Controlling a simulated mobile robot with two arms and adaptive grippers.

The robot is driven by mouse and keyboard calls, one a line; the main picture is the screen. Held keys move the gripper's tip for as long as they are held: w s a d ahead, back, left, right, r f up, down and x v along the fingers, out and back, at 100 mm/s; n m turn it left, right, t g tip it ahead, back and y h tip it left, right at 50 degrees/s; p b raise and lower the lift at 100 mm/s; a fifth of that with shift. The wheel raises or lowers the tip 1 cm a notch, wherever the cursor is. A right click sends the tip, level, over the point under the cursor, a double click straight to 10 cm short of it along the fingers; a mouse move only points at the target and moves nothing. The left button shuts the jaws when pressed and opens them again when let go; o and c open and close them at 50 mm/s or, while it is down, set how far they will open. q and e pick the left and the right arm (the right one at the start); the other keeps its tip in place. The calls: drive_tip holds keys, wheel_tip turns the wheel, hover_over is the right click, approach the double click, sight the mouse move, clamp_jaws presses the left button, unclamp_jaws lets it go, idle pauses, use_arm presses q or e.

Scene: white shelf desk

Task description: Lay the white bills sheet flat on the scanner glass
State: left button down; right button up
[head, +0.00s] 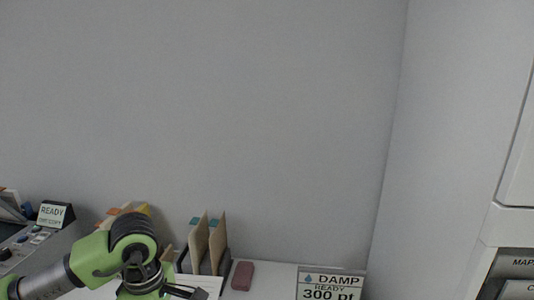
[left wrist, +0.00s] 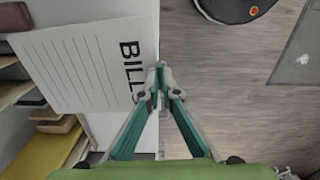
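In the left wrist view, the white bills sheet (left wrist: 85,62) shows large letters "BILL" and ruled lines. It reaches from the left to my left gripper (left wrist: 163,75). The teal fingers come together at the sheet's right edge, and the gripper looks shut on that edge. My right gripper is in neither view.
In the head view, upright tan folders (head: 217,243) stand in a rack behind my left arm. A dark pink block (head: 242,276) and a "DAMP READY 300 pt" sign (head: 331,284) are to the right. A "READY" panel (head: 54,214) is at the left. The left wrist view shows wood floor (left wrist: 230,90).

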use_arm(q)
drive_tip(key=s+d+m, duration=0.1)
drive_tip(key=s+m, duration=0.6)
drive_tip(key=m, duration=1)
drive_tip(key=shift+s+r, duration=0.2)
drive_tip(key=shift+r, duration=0.15)
drive_tip(key=shift+d, duration=0.1)
drive_tip(key=shift+d, duration=0.1)
idle(0.3)
